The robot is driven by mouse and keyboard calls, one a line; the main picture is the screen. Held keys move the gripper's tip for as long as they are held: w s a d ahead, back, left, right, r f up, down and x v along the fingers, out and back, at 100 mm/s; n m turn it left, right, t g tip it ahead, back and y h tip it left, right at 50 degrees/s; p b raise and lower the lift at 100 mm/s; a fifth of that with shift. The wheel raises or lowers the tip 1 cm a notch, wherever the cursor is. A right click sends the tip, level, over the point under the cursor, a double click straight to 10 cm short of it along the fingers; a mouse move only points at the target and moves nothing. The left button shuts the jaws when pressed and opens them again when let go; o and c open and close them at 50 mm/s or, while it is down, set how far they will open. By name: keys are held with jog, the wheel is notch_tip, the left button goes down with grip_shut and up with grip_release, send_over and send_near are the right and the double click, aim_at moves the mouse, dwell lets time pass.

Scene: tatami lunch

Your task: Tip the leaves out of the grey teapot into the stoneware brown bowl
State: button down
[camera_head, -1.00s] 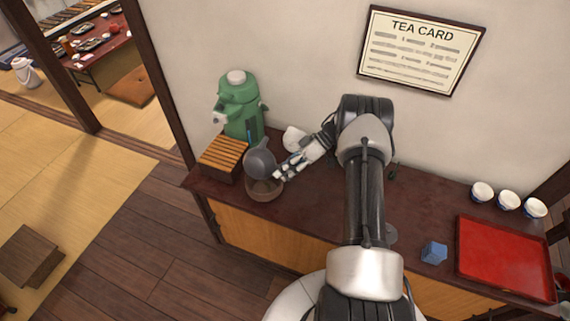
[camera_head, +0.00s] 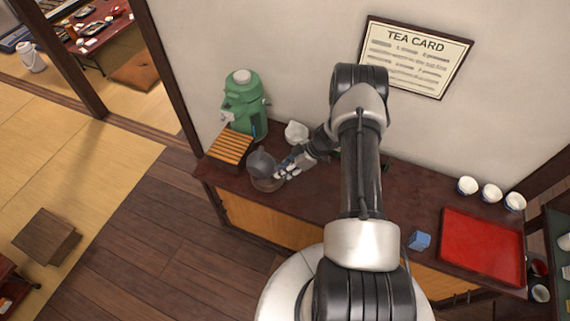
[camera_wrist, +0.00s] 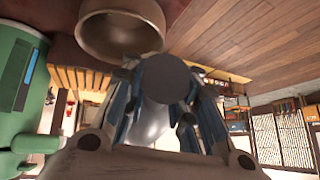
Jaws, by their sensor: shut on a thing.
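The grey teapot (camera_head: 262,162) is held in my gripper (camera_head: 283,172) at the left end of the dark counter. It stands over the brown bowl (camera_head: 268,185) and hides part of it. The bowl rests upright on the counter. In the wrist view the bowl (camera_wrist: 122,38) shows at the top, close beyond the fingers. My gripper (camera_wrist: 166,95) has its blue-grey fingers on either side of a dark grey round part of the teapot (camera_wrist: 167,78). The pot's exact tilt is hard to tell. I cannot see any leaves.
A green dispenser (camera_head: 245,104) and a slatted wooden box (camera_head: 231,148) stand close by on the left. A white vessel (camera_head: 296,132) is behind my gripper. A blue block (camera_head: 419,240), a red tray (camera_head: 482,246) and white cups (camera_head: 490,193) are at the right.

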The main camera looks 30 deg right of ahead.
jog(key=shift+s+a+r+h, duration=0.1)
jog(key=shift+a+r+h, duration=0.05)
jog(key=shift+r+h, duration=0.15)
jog(key=t+h+b, duration=0.1)
jog(key=b, duration=0.1)
jog(key=shift+a+f+n+b, duration=0.1)
jog(key=shift+f+n+b, duration=0.2)
jog(key=shift+h+b, duration=0.3)
jog(key=shift+b, duration=0.7)
jog(key=t+h+b, duration=0.1)
jog(key=b, duration=0.6)
jog(key=n+t+h+b, duration=0.1)
jog(key=b, duration=0.7)
jog(key=shift+s+a+r, duration=0.2)
jog(key=b, duration=0.4)
jog(key=shift+h, duration=0.4)
